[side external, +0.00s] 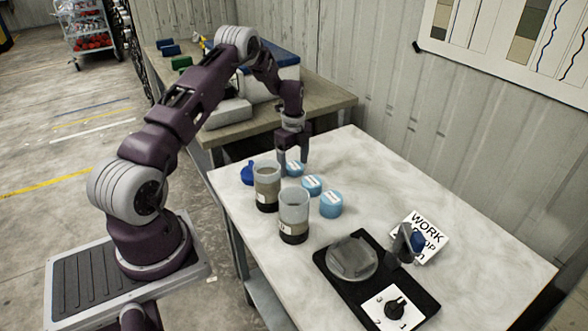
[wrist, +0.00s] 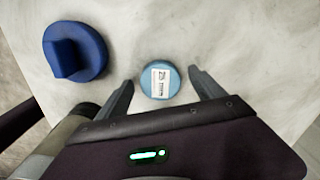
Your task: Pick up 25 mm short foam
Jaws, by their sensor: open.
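The 25 mm foam is a short light-blue disc with a white label. In the wrist view the 25 mm foam (wrist: 160,82) lies on the white table between and just beyond my fingertips, its label reading 25 mm. In the side view the foam (side external: 294,169) is the farthest of three blue foams, partly beside my fingers. My gripper (side external: 291,165) points down over it, open and empty; its two fingers also show in the wrist view (wrist: 160,80), one on each side of the foam. I cannot tell the exact height of the fingertips above the table.
Two more blue foams (side external: 312,184) (side external: 331,204) stand nearer the camera. A dark blue knobbed cap (wrist: 75,51) lies left of the foam. A black device (side external: 375,281) sits at the front right.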

